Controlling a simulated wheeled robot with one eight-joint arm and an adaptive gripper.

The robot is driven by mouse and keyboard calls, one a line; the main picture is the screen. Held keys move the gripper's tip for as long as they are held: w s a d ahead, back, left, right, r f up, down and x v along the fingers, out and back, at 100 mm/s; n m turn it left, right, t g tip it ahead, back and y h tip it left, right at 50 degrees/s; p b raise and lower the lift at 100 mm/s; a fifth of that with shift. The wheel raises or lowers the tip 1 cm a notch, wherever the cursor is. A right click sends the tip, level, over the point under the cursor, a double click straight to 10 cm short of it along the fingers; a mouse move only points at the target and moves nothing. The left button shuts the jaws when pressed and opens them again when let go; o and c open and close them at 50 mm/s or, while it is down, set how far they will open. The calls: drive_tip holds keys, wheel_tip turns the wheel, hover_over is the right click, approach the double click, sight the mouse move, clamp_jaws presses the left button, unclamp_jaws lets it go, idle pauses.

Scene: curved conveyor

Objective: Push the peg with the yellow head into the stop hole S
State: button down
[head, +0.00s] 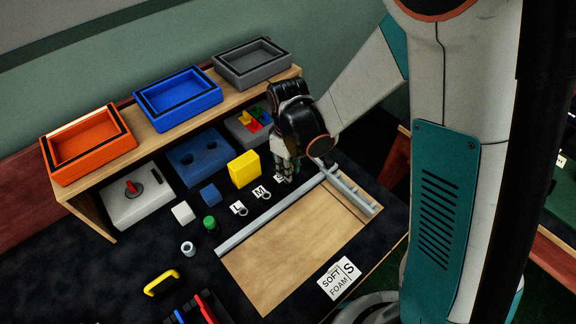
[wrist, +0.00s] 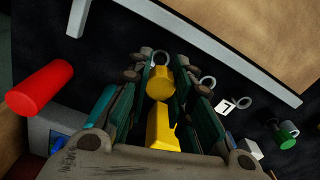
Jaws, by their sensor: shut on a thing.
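My gripper (head: 284,168) is low at the back of the dark table, left of the wooden board. In the wrist view my gripper (wrist: 160,88) is shut on the yellow-headed peg (wrist: 160,80). The peg's shaft is hidden. A pale ring (wrist: 160,57) shows just past the yellow head; I cannot tell whether the peg is in it, and no letter shows beside it. Other rings show in the head view by the M card (head: 261,191) and the L card (head: 237,208). The gripper hides the area under it in the head view.
A yellow block (head: 244,170) stands left of my gripper. A grey rail (head: 260,220) edges the wooden board (head: 290,245). A red cylinder (wrist: 45,88) shows left in the wrist view. A shelf with orange (head: 90,155), blue and grey trays stands behind.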

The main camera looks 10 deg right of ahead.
drive_tip(key=shift+f+b, duration=1)
drive_tip(key=shift+f, duration=0.15)
drive_tip(key=c, duration=1.4)
unclamp_jaws()
drive_tip(key=shift+o, duration=0.2)
drive_tip(key=shift+r, duration=0.15)
wheel_tip(320, 180, up, 12)
drive_tip(key=shift+f, duration=0.1)
